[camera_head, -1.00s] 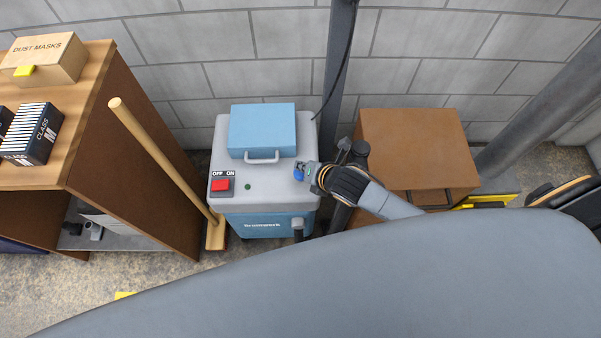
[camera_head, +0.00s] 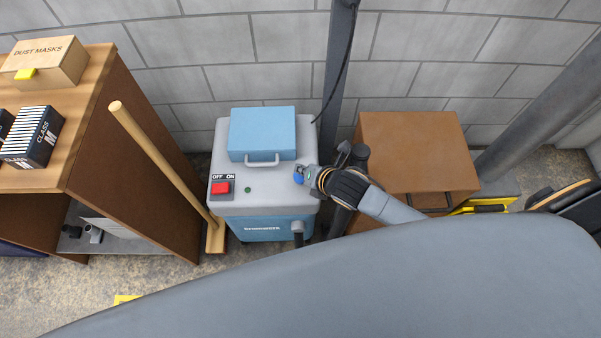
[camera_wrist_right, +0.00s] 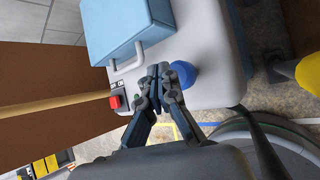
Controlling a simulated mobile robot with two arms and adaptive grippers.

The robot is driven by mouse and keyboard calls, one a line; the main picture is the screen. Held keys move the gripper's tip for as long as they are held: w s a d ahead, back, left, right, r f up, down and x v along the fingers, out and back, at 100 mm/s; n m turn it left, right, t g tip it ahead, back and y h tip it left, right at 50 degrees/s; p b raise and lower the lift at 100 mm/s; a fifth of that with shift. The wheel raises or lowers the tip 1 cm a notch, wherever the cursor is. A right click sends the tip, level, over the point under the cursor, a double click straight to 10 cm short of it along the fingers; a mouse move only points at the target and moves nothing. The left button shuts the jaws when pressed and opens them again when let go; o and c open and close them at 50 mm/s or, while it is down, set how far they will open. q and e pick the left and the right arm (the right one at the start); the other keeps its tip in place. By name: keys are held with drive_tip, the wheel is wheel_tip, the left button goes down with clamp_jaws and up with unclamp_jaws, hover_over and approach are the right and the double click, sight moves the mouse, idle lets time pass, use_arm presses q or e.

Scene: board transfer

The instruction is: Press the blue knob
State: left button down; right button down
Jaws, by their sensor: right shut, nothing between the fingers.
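The blue knob (camera_head: 298,179) sits on the grey top of the vacuum machine (camera_head: 225,137), near its right edge. In the right wrist view the knob (camera_wrist_right: 183,76) shows as a round blue dome just right of my fingers. My right gripper (camera_head: 306,172) is over that edge of the machine and partly covers the knob in the head view. In the wrist view the gripper's fingers (camera_wrist_right: 157,76) are shut and empty, close beside the knob. I cannot tell whether they touch it. My left gripper is not in view.
A red OFF/ON switch (camera_head: 221,188) and a light blue box with a handle (camera_head: 262,130) are on the machine's top. A wooden pole (camera_head: 160,155) leans beside a shelf at left. A brown cabinet (camera_head: 415,150) and a dark post (camera_head: 336,70) stand at right.

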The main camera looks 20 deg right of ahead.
sight(302, 176)
drive_tip(key=shift+f, duration=0.1)
idle(0.3)
drive_tip(key=shift+f, duration=0.35)
drive_tip(key=shift+s+f+b, duration=0.1)
drive_tip(key=shift+f+b, duration=0.4)
drive_tip(key=shift+f, duration=0.9)
idle(1.3)
drive_tip(key=shift+r, duration=0.15)
drive_tip(key=shift+r+p, duration=1.65)
drive_tip(key=shift+p, duration=0.5)
wheel_tip(302, 176, up, 5)
drive_tip(key=p, duration=0.5)
drive_tip(key=shift+r+p, duration=0.1)
drive_tip(key=shift+p, duration=0.25)
